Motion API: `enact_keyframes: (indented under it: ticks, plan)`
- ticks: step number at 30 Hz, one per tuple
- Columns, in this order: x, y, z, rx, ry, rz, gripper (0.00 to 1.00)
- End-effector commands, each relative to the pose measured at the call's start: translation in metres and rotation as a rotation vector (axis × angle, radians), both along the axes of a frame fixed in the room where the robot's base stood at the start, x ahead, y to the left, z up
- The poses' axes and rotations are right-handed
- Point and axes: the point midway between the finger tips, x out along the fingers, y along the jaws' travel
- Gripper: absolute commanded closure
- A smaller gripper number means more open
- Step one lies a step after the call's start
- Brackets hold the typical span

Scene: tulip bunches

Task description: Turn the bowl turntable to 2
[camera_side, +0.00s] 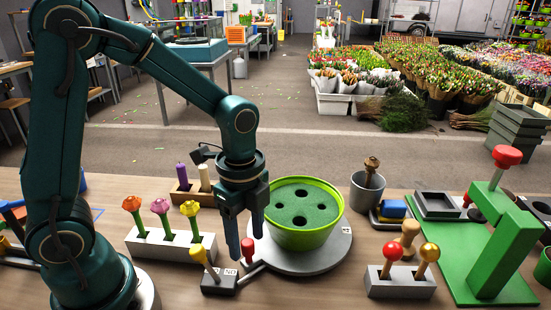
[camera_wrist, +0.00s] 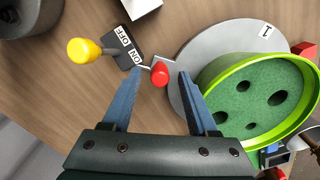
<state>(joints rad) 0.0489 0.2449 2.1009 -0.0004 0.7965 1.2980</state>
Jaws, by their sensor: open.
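The bowl turntable is a grey round disc (camera_side: 325,252) carrying a bright green bowl (camera_side: 300,236) with several dark holes in its green filling. In the wrist view the disc (camera_wrist: 190,60) lies to the right, with a label reading 1 (camera_wrist: 265,32) near its far edge. A red-topped knob (camera_wrist: 160,75) stands on a small grey plate at the disc's left edge; it also shows in the side view (camera_side: 248,246). My gripper (camera_side: 243,232) points down, open, left of the bowl. In the wrist view the red knob appears between the open fingertips (camera_wrist: 160,85); contact cannot be told.
A black ON/OFF switch block (camera_side: 218,283) with a yellow-knobbed lever (camera_side: 203,262) stands close to the gripper. A white rack of flower-headed pegs (camera_side: 170,245) is left, a grey cup (camera_side: 366,193) behind right, and a green press stand (camera_side: 505,245) far right.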

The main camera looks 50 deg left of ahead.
Motion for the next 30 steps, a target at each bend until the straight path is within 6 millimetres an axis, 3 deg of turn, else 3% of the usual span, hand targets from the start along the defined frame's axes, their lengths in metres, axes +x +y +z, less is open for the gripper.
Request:
enact_keyframes:
  ticks: [10, 24, 30]
  plan:
    - [0.001, 0.000, 0.041, -0.001, -0.006, 0.000, 0.41]
    - [0.001, 0.000, 0.050, -0.001, -0.010, 0.001, 0.41]
    - [-0.002, 0.003, 0.076, -0.006, -0.118, 0.018, 0.41]
